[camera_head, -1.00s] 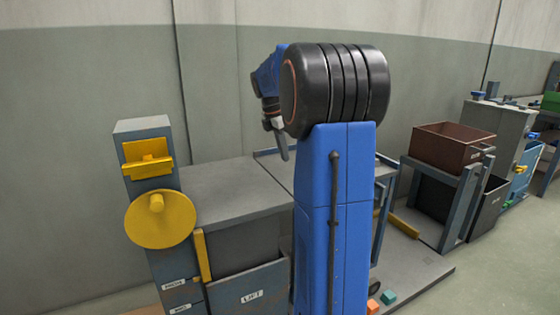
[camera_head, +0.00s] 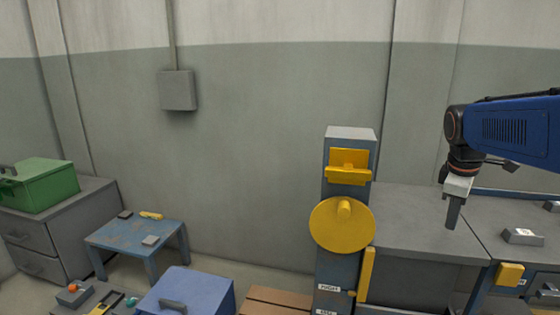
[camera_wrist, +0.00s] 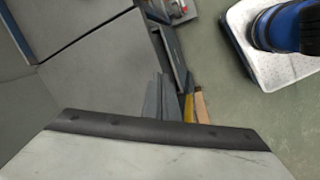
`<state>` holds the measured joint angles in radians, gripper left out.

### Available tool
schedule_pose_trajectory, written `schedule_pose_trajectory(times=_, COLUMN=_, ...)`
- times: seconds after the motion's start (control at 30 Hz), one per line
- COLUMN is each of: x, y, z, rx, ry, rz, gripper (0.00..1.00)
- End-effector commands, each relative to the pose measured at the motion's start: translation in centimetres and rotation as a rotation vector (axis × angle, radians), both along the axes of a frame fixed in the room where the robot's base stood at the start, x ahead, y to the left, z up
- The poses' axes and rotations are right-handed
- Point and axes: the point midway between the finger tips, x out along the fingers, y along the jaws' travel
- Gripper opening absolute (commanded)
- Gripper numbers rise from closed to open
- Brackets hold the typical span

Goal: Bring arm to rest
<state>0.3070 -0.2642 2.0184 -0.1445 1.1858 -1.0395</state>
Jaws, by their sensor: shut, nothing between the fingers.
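My arm reaches in from the right edge of the head view. My gripper (camera_head: 453,214) points down, shut and empty, in front of and above the grey bench top (camera_head: 405,225). In the wrist view the closed fingers (camera_wrist: 163,97) show past the dark edge of the gripper body, with nothing between them. The bench top and a darker seam lie below at the upper left of that view.
A grey post (camera_head: 350,135) with a yellow wheel (camera_head: 342,224) stands left of the gripper. A metal block (camera_head: 522,236) lies on the bench at right. A blue table (camera_head: 125,236), blue box (camera_head: 187,292) and green box (camera_head: 42,184) stand at left.

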Motion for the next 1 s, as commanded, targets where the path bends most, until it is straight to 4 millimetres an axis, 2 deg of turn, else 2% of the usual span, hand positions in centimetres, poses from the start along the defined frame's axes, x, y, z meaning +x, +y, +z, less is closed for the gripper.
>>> schedule_pose_trajectory(times=0.03, x=-1.2, y=1.6, z=-0.3, rx=0.013, ry=-0.026, rz=-0.033, gripper=0.00)
schedule_pose_trajectory(times=0.2, x=-4.9, y=6.0, z=-1.9, rx=0.076, ry=-0.114, rz=-0.179, gripper=0.00)
schedule_pose_trajectory(times=0.5, x=-11.9, y=12.2, z=-6.0, rx=0.220, ry=-0.240, rz=-0.439, gripper=0.00)
schedule_pose_trajectory(times=0.7, x=-15.9, y=14.9, z=-9.2, rx=0.325, ry=-0.295, rz=-0.597, gripper=0.00)
schedule_pose_trajectory(times=0.8, x=-17.2, y=15.7, z=-10.4, rx=0.362, ry=-0.308, rz=-0.652, gripper=0.00)
schedule_pose_trajectory(times=1.0, x=-18.2, y=16.3, z=-11.4, rx=0.393, ry=-0.319, rz=-0.701, gripper=0.00)
